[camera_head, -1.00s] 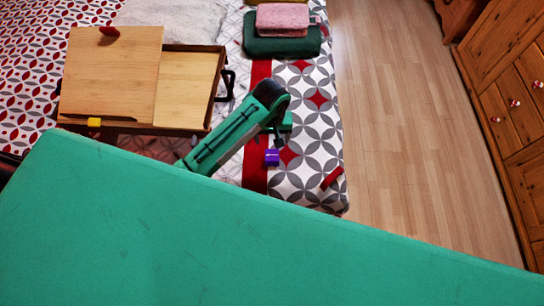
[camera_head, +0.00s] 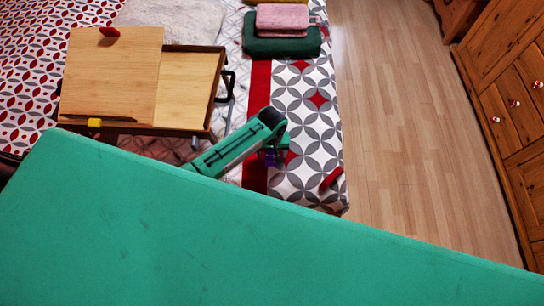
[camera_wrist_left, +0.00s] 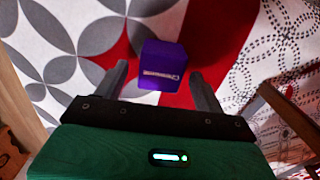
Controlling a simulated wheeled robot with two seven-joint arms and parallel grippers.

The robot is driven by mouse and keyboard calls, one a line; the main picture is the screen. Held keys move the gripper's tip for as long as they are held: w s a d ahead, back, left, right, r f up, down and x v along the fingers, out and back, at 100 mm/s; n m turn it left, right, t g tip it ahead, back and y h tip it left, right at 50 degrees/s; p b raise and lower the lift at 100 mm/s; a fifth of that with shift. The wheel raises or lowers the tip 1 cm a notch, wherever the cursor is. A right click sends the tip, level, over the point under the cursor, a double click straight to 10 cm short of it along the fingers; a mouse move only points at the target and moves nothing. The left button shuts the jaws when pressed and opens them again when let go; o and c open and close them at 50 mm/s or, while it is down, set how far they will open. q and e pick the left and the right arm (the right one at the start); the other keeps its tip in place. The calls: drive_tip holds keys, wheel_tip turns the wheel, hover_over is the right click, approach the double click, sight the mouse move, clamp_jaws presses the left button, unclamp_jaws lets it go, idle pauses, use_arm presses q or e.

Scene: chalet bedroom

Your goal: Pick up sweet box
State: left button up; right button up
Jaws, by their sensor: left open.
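The sweet box, a small purple box with pale lettering, lies on the patterned bedspread. In the left wrist view the box (camera_wrist_left: 163,62) sits ahead of and between the two dark fingertips, with bare space on both sides. My left gripper (camera_wrist_left: 158,75) is open and empty, above the bed. In the head view my left gripper (camera_head: 272,152) is over the box (camera_head: 270,158), which is mostly hidden under it. My right gripper is not in view.
A wooden tray table (camera_head: 190,85) stands on the bed at left, with a yellow item (camera_head: 95,122) at its front edge. A red object (camera_head: 331,179) lies near the bed's edge. Folded towels (camera_head: 282,30) are at the back. The floor at right is clear.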

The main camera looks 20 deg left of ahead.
use_arm(q)
drive_tip(key=shift+f, duration=0.6)
drive_tip(key=c, duration=1.1)
drive_tip(key=shift+o, duration=0.2)
drive_tip(key=shift+r, duration=0.1)
